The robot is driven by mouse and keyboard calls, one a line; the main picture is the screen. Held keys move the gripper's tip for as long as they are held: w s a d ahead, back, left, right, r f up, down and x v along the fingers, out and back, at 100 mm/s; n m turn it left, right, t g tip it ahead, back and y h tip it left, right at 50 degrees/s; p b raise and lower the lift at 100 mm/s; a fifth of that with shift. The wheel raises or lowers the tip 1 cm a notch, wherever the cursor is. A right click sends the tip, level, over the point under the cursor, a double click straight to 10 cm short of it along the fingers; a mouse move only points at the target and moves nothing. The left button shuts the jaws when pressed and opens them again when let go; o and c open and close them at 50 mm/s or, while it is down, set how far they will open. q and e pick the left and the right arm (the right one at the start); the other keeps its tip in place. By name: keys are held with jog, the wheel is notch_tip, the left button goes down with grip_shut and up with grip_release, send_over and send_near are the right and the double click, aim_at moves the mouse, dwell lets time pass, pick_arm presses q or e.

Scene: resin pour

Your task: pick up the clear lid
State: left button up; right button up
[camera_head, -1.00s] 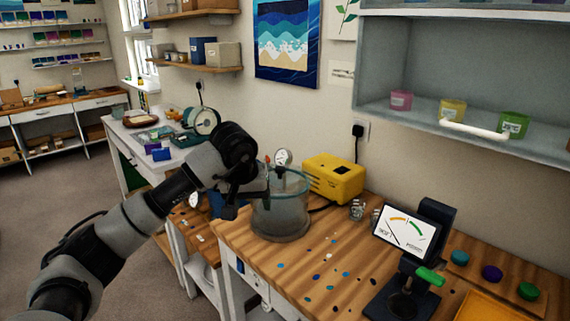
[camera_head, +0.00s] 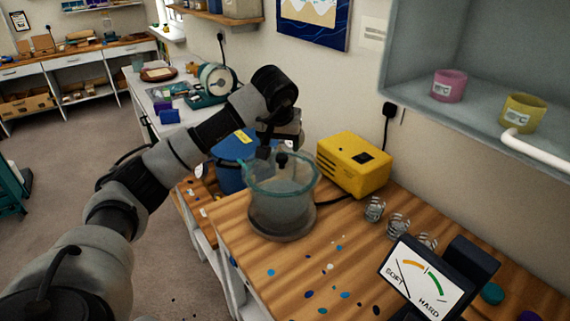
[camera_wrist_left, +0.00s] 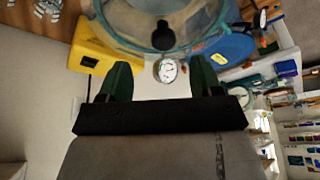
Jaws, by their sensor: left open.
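The clear lid (camera_head: 264,187) is a round see-through disc with a teal-tinted rim and a black knob (camera_head: 281,159). It sits on top of the clear chamber (camera_head: 278,212) on the wooden bench. My left gripper (camera_head: 272,152) is open and close to the knob in the head view, partly covering the lid's back edge. In the left wrist view the knob (camera_wrist_left: 162,37) lies just beyond and between the two dark green fingers (camera_wrist_left: 160,64); nothing is held. The lid's rim (camera_wrist_left: 155,52) curves across the top there. My right gripper is not in view.
A yellow box (camera_head: 354,165) stands right behind the chamber, and a blue container (camera_head: 232,175) to its left. A round gauge (camera_wrist_left: 167,70) shows in the wrist view. Small glass jars (camera_head: 398,226) and a tester with a dial screen (camera_head: 427,281) stand to the right.

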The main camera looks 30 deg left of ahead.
aim_at(281, 156)
pick_arm(q)
jog(key=p+x, duration=0.1)
jog(key=x, duration=0.2)
jog(key=p+x, duration=0.1)
jog(key=x, duration=0.3)
jog(key=shift+s+a+p, duration=0.1)
jog(key=shift+a+p, duration=0.1)
jog(key=shift+p, duration=0.1)
jog(key=shift+w+f, duration=0.25)
jog(key=shift+f, duration=0.1)
jog(key=shift+a+r, duration=0.1)
grip_shut()
